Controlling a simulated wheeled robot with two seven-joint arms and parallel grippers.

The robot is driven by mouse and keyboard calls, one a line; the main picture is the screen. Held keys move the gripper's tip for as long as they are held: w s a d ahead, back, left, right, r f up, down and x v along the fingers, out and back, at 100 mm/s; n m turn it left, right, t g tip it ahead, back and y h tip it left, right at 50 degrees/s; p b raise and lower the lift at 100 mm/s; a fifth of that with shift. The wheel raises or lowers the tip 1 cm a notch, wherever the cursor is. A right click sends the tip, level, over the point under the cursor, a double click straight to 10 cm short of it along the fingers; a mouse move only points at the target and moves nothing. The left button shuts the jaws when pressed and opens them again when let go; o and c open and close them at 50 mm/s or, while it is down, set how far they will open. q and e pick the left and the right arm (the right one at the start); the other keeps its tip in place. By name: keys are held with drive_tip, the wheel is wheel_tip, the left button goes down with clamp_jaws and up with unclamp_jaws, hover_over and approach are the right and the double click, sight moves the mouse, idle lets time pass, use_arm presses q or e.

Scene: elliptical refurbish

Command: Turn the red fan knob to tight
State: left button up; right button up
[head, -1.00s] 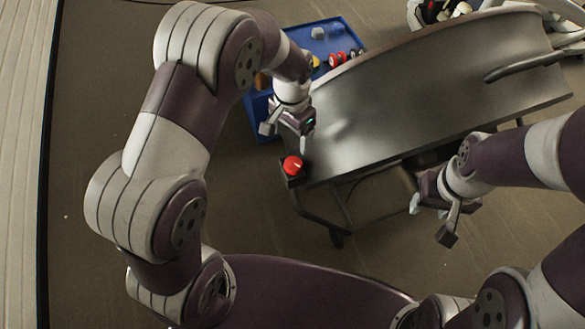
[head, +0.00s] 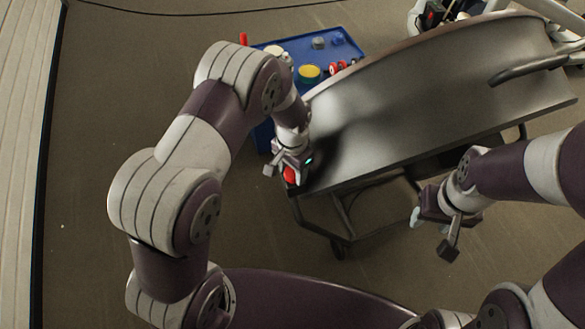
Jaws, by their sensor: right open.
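The red fan knob (head: 289,175) sits at the near left corner of the grey metal table (head: 400,115) and is partly covered by my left gripper. My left gripper (head: 286,175) is right over the knob, pointing down. Its left finger stands out to the left, apart from the knob; the other finger is hard to make out, and I cannot see whether it touches. My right gripper (head: 432,233) is open and empty, to the right of the knob and in front of the table's near edge.
A blue bin (head: 262,137) behind my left arm holds a yellow-topped round part (head: 309,72), red parts (head: 336,67) and grey pieces. A white frame with dark parts stands at the top right.

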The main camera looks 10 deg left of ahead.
use_arm(q)
drive_tip(key=shift+c, duration=1.2)
drive_tip(key=shift+r+m+p, duration=0.2)
drive_tip(key=shift+m+p, duration=0.85)
drive_tip(key=shift+m, duration=0.25)
drive_tip(key=m+p, duration=0.1)
drive_tip(key=m, duration=0.1)
drive_tip(key=shift+a+m+p, duration=0.1)
drive_tip(key=shift+m+p, duration=0.2)
drive_tip(key=shift+m, duration=0.1)
drive_tip(key=shift+w+f+m+p, duration=0.15)
drive_tip(key=shift+m+p, duration=0.25)
drive_tip(key=shift+m, duration=0.6)
drive_tip(key=o, duration=1)
drive_tip(key=shift+o, duration=0.2)
